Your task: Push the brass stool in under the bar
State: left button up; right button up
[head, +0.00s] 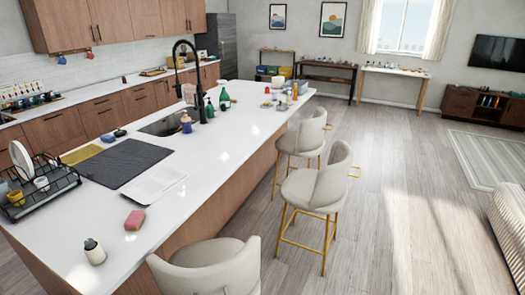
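Three cream upholstered stools stand along the right side of the white-topped bar (185,165). The middle stool (325,183) has brass legs and a brass footrest, and its curved back faces right, away from the bar. The far stool (305,138) looks the same and stands close behind it, by the bar's side. The near stool (215,272) is cut off by the bottom edge, so its legs are hidden. I cannot tell which one the task means. Neither of my grippers is in view.
Wooden floor (390,200) is open to the right of the stools. A striped rug (490,158) and a ribbed pale seat (510,225) are at the far right. A dish rack (40,190), a sponge (135,220) and a small bottle (94,252) stand on the bar.

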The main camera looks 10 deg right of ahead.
aim_at(324, 191)
jog(key=z, duration=0.6)
jog(key=k, duration=1.35)
jog(key=z, duration=0.8)
jog(key=i, duration=0.8)
jog(key=z, duration=0.3)
jog(key=i, duration=2)
jog(key=u, duration=0.45)
jog(key=i, duration=1.25)
jog(key=u, duration=1.75)
jog(key=i, duration=0.85)
jog(key=u, duration=0.65)
